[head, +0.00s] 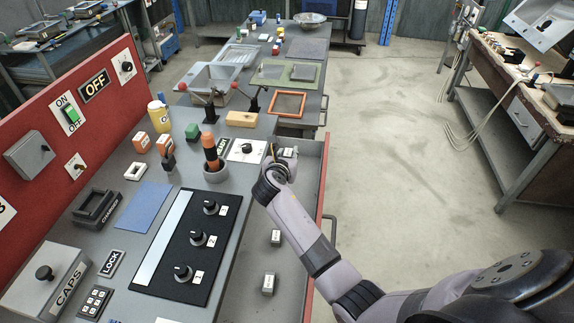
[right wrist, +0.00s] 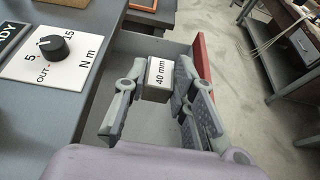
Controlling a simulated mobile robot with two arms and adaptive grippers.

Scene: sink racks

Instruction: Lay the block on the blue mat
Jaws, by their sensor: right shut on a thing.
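The blue mat (head: 146,207) lies flat and bare on the grey bench top, left of the black panel with three knobs. My right gripper (head: 284,153) is over the open drawer at the bench's right side. In the right wrist view my right gripper (right wrist: 160,88) is shut on a dark grey block (right wrist: 157,91) with a white top marked "40 mm". The block shows between the two fingers, its label facing up. Two more small grey blocks with white labels, one (head: 275,237) and another (head: 268,284), lie in the drawer. My left gripper is out of view.
The open drawer (head: 317,190) has a red front. The black knob panel (head: 218,240) and an upright orange-and-black item in a round holder (head: 212,155) stand between my right gripper and the mat. Red-knobbed levers (head: 210,105) stand farther back.

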